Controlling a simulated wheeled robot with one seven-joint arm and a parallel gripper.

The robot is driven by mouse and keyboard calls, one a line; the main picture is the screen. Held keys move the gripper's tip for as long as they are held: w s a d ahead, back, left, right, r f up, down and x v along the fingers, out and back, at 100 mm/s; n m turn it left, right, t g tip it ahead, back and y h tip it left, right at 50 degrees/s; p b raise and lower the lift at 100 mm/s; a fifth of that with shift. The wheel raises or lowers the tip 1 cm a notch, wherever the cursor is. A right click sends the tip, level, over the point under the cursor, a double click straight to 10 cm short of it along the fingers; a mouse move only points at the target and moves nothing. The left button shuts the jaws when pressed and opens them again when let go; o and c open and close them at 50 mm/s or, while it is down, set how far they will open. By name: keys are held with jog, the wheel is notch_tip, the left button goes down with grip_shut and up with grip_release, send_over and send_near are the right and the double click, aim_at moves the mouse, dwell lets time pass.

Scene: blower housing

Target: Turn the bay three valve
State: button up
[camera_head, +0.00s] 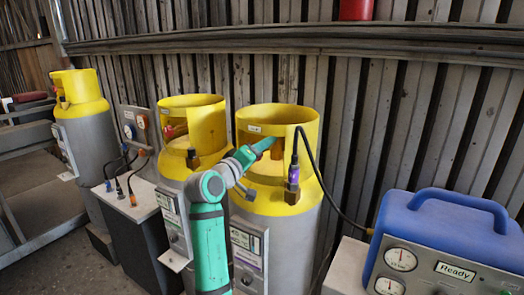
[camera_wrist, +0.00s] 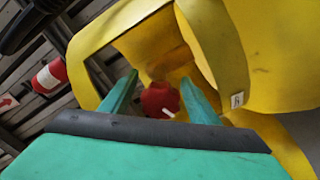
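The red valve knob (camera_wrist: 158,99), with a white mark on it, sits inside a yellow collar (camera_wrist: 232,45) in the wrist view. My gripper (camera_wrist: 159,77) has its two teal fingers apart, one to each side of the knob in the picture. I cannot tell whether they touch it. In the head view my gripper (camera_head: 268,146) reaches into the yellow collar of the rightmost grey cylinder (camera_head: 292,225); the knob is not clearly visible there. Bay numbers are not readable.
A middle cylinder (camera_head: 193,107) and a far-left cylinder (camera_head: 85,130) stand along the ribbed wall. A black hose (camera_head: 322,180) runs from a purple-banded fitting (camera_head: 293,176) to a blue machine (camera_head: 440,225) reading "Ready". A grey box (camera_head: 140,210) stands between cylinders.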

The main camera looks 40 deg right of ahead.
jog(key=shift+a, duration=0.1)
jog(key=v, duration=1)
jog(key=shift+a, duration=0.35)
jog(key=shift+a, duration=0.1)
jog(key=shift+s+f, duration=0.1)
jog(key=shift+s, duration=0.05)
